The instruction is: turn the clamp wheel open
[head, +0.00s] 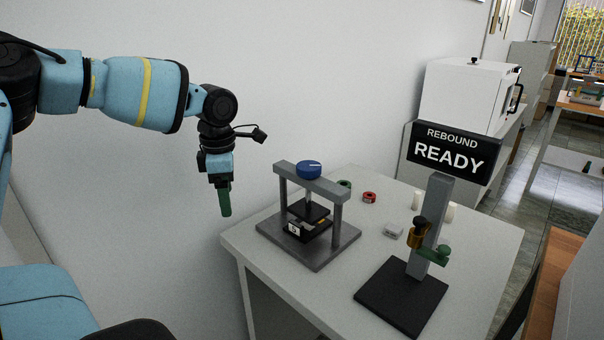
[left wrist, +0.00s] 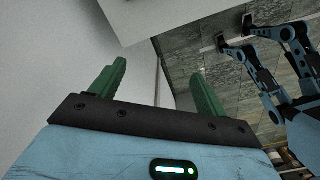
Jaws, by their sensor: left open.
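The clamp wheel (head: 309,169) is a blue round knob with a light mark, on top of a grey press frame (head: 340,225). The press stands on the white table, with a dark plate and a small labelled block (head: 294,229) under the crossbar. My left gripper (head: 225,212) hangs to the left of the press, lower than the wheel in the picture and apart from it. Its green fingers are spread and empty in the left wrist view (left wrist: 158,88). The wheel does not show in the left wrist view. My right gripper is not in the head view.
A green ring (head: 345,185), a red ring (head: 369,197) and a pale small block (head: 393,230) lie behind. A white cabinet (head: 462,95) stands farther back.

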